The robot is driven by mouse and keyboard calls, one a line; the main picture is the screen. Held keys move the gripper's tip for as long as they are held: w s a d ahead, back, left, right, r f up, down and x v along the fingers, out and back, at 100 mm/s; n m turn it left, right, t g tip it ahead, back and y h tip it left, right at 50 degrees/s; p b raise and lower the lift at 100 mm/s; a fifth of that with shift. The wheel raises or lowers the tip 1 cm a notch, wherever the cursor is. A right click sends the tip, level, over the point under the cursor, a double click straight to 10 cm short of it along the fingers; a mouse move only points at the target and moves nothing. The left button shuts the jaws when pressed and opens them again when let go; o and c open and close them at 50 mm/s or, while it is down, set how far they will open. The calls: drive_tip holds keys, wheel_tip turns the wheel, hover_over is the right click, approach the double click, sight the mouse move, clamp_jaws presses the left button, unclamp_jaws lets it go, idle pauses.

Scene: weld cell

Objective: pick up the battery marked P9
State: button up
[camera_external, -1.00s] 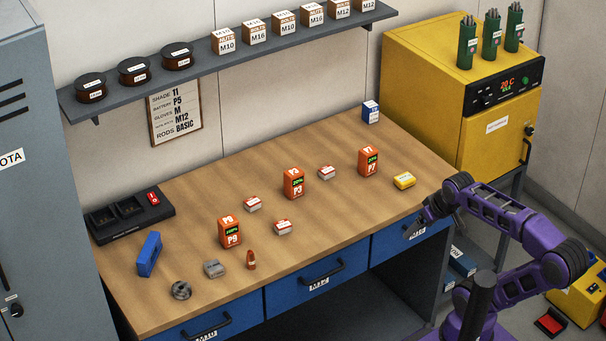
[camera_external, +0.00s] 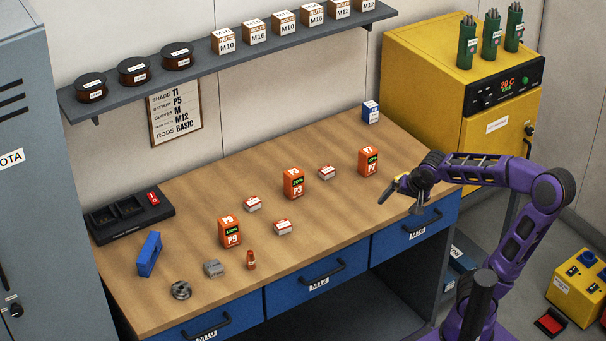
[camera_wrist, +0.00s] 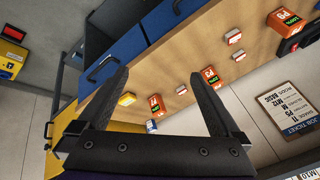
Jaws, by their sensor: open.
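The battery marked P9 (camera_external: 229,233) is an orange block with a green display. It stands upright on the workbench (camera_external: 190,200), left of centre. In the wrist view P9 (camera_wrist: 284,19) shows at the upper right, beyond and outside my fingers. My gripper (camera_external: 401,203) is open and empty above the bench's right end, far from P9. Its two black fingers (camera_wrist: 160,75) stand wide apart in the wrist view. Two similar orange batteries, P3 (camera_external: 293,184) and P7 (camera_external: 368,161), stand between P9 and my gripper.
Several small red-and-white boxes (camera_external: 283,227) lie around the batteries. A copper-coloured nozzle (camera_external: 251,260) and grey block (camera_external: 214,268) sit in front of P9; a blue block (camera_external: 149,254) is to its left. A black charger (camera_external: 130,215) is behind. A shelf (camera_external: 205,68) overhangs the back.

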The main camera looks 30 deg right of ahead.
drive_tip(key=w+a+m+t+h, duration=0.1)
drive_tip(key=w+a+m+t, duration=0.15)
drive_tip(key=w, duration=0.45)
drive_tip(key=w+a+m+t+h, duration=0.1)
drive_tip(key=w+m, duration=0.2)
drive_tip(key=w, duration=0.3)
drive_tip(key=w+a+r+n+t+h, duration=0.1)
drive_tip(key=w+a+r+n, duration=0.1)
drive_tip(key=a+n, duration=0.75)
drive_tip(key=w+a+r+n+t, duration=0.15)
drive_tip(key=a+n, duration=0.45)
drive_tip(key=n, duration=0.7)
drive_tip(key=n+t+y+b, duration=0.1)
drive_tip(key=n+y, duration=0.1)
drive_tip(key=n, duration=2.4)
approach(231, 227)
drive_tip(key=shift+n, duration=0.3)
drive_tip(key=x, duration=0.6)
drive_tip(key=shift+w+d+f, duration=0.15)
drive_tip(key=shift+w+f, duration=0.05)
drive_tip(key=shift+f, duration=0.3)
drive_tip(key=shift+r+p+x, duration=0.15)
drive_tip(key=shift+x, duration=1.3)
drive_tip(key=shift+r+p+x, duration=0.1)
drive_tip(key=shift+p+x, duration=0.05)
drive_tip(key=shift+x, duration=1.25)
drive_tip(key=shift+w+t, duration=0.15)
drive_tip(key=shift+t, duration=0.15)
clamp_jaws()
